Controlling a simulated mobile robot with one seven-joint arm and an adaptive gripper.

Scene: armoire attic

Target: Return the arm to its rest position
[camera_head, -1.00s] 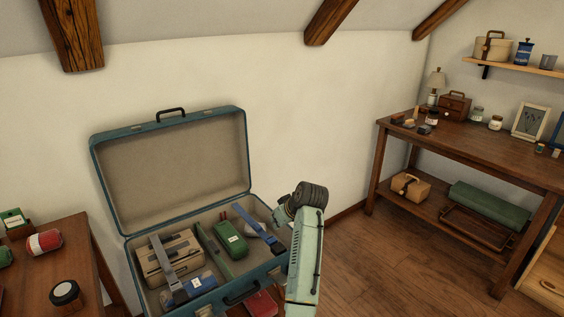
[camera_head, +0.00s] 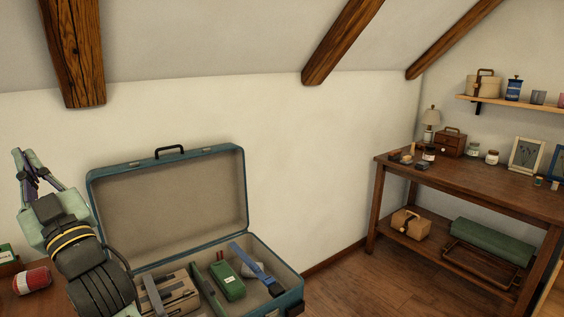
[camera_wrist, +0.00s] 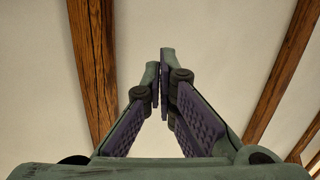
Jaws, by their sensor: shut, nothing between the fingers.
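My gripper (camera_head: 28,160) is raised at the left of the head view, pointing up, with the arm below it in front of the suitcase's left side. In the wrist view my gripper (camera_wrist: 160,75) has its fingertips together with nothing between them, against the pale sloped ceiling. It is clear of the things around it. My arm hides the left part of the suitcase and some of the table at the left.
An open blue suitcase (camera_head: 243,195) holds a green box (camera_head: 228,282), a beige slatted thing (camera_head: 180,296) and straps. A red roll (camera_head: 32,280) lies at the lower left. A wooden workbench (camera_head: 480,165) stands at the right. Ceiling beams (camera_head: 75,55) hang above.

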